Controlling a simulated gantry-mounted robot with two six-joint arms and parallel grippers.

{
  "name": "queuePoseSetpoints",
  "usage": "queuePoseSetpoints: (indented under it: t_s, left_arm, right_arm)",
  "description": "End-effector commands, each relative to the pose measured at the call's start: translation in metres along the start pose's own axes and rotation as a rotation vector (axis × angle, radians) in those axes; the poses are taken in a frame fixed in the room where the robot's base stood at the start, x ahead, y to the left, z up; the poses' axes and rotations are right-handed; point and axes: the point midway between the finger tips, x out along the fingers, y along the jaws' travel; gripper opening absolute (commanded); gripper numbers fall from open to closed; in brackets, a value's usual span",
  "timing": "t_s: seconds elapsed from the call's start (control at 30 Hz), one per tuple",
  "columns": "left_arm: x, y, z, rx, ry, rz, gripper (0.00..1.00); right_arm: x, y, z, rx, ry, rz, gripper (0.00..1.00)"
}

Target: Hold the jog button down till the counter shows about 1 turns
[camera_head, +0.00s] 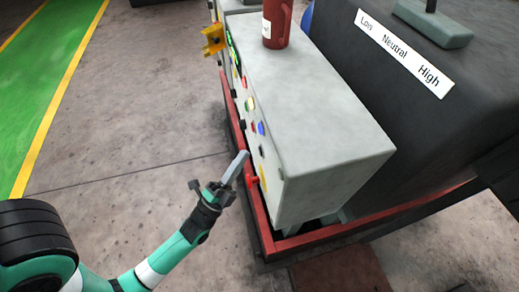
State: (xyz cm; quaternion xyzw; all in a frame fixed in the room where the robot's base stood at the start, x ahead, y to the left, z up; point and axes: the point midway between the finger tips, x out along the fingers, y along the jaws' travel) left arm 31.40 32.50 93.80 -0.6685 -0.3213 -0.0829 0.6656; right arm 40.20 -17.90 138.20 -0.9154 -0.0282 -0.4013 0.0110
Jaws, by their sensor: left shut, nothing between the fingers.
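A grey control box (315,110) has a row of small coloured buttons along its left face. Among them are a blue button (261,128) and a white-and-green one (250,104). I cannot tell which is the jog button. A green lit strip (232,50) shows at the far end of that face; whether it is the counter, and any number on it, is too small to read. My left gripper (243,157) is shut and empty, its fingertips beside the near end of the button face. I cannot tell whether they touch it. My right gripper is out of view.
A red frame rail (247,200) runs below the box, with a red knob (252,182) near my gripper. A red bottle-like object (278,25) stands on the box. A dark housing (420,100) labelled Low, Neutral, High is at right. Open floor lies left.

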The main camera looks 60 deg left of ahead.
Motion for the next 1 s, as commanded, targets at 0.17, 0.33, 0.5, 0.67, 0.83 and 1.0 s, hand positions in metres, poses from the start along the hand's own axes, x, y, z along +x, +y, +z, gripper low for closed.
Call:
queuePoseSetpoints:
  t_s: [0.17, 0.33, 0.5, 0.67, 0.83, 1.0]
  left_arm:
    - [-0.013, -0.010, 0.010, 0.004, -0.004, 0.002, 0.00]
    - [-0.024, -0.018, 0.018, 0.003, -0.005, 0.001, 0.00]
    - [-0.028, -0.020, 0.020, 0.000, 0.000, 0.003, 0.00]
    - [-0.028, -0.020, 0.019, -0.001, 0.001, 0.002, 0.00]
    - [-0.028, -0.020, 0.019, -0.001, 0.001, 0.002, 0.00]
    - [-0.028, -0.020, 0.019, -0.001, 0.000, 0.002, 0.00]
  right_arm:
    - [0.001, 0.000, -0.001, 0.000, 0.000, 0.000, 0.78]
    - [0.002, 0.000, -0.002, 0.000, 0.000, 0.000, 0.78]
    - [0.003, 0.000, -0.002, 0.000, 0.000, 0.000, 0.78]
    - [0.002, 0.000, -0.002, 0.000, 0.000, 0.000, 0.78]
    - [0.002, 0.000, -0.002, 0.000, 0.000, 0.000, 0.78]
    - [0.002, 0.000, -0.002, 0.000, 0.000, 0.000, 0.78]
